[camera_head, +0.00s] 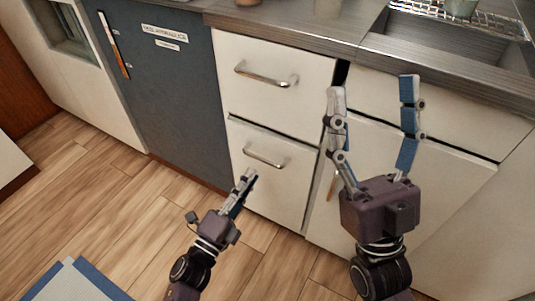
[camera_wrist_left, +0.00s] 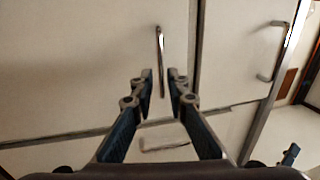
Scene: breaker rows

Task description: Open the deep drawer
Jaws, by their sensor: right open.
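Two white drawers are stacked beside the dark blue door in the head view. The upper drawer (camera_head: 285,100) and the lower drawer (camera_head: 270,190) both look shut, and each has a silver bar handle. My left gripper (camera_head: 248,177) is just in front of the lower handle (camera_head: 265,157), its fingers seen nearly edge-on. In the left wrist view, my left gripper (camera_wrist_left: 161,80) has its fingers apart, with an upright bar handle (camera_wrist_left: 161,50) lined up just beyond the gap. Contact cannot be told. My right gripper (camera_head: 372,90) is open and empty before the right-hand cabinet.
A grey worktop (camera_head: 290,35) with a sink runs above the drawers. The dark blue door (camera_head: 175,100) with labels is left of the drawers. A second bar handle (camera_wrist_left: 275,50) shows at right in the wrist view. The wooden floor (camera_head: 120,220) before the cabinets is largely clear.

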